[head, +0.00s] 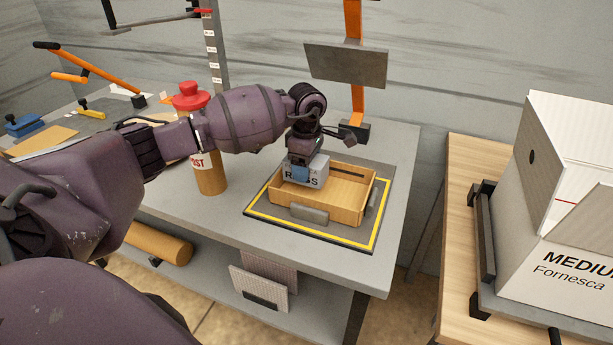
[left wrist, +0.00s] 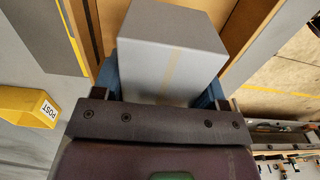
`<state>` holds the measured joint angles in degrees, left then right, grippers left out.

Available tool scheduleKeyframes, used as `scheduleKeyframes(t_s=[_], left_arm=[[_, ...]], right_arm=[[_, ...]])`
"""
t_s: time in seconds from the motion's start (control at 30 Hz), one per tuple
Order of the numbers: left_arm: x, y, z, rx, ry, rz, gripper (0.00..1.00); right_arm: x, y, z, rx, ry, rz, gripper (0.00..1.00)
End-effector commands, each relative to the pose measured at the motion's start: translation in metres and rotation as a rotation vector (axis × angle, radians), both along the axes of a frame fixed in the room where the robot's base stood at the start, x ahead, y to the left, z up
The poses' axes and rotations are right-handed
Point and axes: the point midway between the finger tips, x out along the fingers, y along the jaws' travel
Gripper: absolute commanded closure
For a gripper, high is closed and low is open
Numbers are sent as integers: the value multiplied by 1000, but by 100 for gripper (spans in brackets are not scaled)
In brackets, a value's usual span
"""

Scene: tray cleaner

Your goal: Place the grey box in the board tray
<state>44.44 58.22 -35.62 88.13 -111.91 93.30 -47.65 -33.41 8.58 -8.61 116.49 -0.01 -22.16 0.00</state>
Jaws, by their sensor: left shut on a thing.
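The grey box (head: 317,169) has dark lettering on its front, partly covered by a blue finger. My left gripper (head: 300,172) points down and is shut on it. The box is at the left end of the wooden board tray (head: 345,212), its lower part behind the tray's front wall. In the left wrist view the grey box (left wrist: 172,55) sits between the blue fingers of my left gripper (left wrist: 160,92), with wooden tray parts (left wrist: 110,22) beside it. I cannot tell whether the box touches the tray floor. My right gripper is not in view.
The tray stands on a dark mat with a yellow border (head: 300,230) on a grey table (head: 400,150). An orange stand with a grey plate (head: 345,65) rises behind. A white carton (head: 560,190) stands right.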

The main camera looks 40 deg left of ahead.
Motion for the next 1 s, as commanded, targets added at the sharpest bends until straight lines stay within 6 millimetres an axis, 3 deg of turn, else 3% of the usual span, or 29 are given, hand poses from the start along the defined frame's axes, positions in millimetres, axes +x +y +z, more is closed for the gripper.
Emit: scheduleKeyframes(t_s=[0.23, 0.63, 0.67, 0.7, 0.8, 1.0], left_arm=[[0, 0, -34, -2, 3, 0, 65], [0, 0, -39, 1, 1, 0, 65], [0, 0, -39, 1, 2, 0, 31], [0, 0, -38, 1, 2, 0, 25], [0, 0, -38, 1, 1, 0, 10], [0, 0, -38, 1, 1, 0, 9]], right_arm=[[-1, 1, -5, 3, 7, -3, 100], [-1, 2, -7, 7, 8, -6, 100], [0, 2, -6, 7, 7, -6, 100], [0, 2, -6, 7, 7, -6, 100], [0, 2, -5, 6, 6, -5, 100], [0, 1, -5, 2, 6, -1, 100]])
